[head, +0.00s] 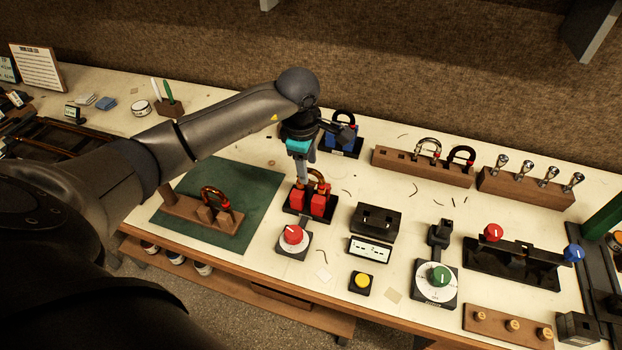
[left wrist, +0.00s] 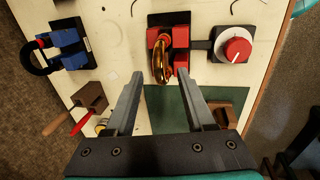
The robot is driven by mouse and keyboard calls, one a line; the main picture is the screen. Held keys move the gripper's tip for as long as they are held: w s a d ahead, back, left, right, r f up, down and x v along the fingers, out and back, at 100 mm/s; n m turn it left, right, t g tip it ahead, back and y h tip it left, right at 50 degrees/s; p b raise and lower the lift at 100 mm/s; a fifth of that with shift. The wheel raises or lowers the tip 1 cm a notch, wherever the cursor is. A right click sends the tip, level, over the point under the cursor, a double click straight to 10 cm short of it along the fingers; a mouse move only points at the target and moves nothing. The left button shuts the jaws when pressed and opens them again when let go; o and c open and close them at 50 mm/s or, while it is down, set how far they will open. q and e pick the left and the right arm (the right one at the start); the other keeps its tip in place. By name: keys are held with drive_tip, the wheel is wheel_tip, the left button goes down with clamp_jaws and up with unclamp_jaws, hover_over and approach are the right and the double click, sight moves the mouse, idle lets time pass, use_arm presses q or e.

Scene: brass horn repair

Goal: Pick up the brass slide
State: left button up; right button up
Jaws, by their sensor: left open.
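A brass slide, a shiny U-shaped tube, sits in a red block fixture (head: 307,203). Its curved top shows in the head view (head: 317,174), partly hidden by my left gripper. In the left wrist view the brass slide (left wrist: 162,60) lies between the red blocks, just beyond and in line with the gap between my fingertips. My left gripper (head: 302,180) is open and empty, pointing down over the fixture. Both its fingers show apart in the left wrist view (left wrist: 160,76). I cannot tell exactly how high the tips are above the slide. My right gripper is not in view.
A red-knob dial (head: 293,237) joins the fixture's front. A wooden stand (head: 190,212) with a reddish U-tube is on the green mat (head: 258,180). A blue fixture (head: 347,141) holding a dark U-tube stands behind. A wooden rack (head: 400,166) holds two U-tubes.

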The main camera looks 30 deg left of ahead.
use_arm(q)
drive_tip(key=shift+f, duration=0.3)
drive_tip(key=shift+c, duration=0.3)
clamp_jaws()
drive_tip(key=shift+r, duration=0.1)
idle(0.8)
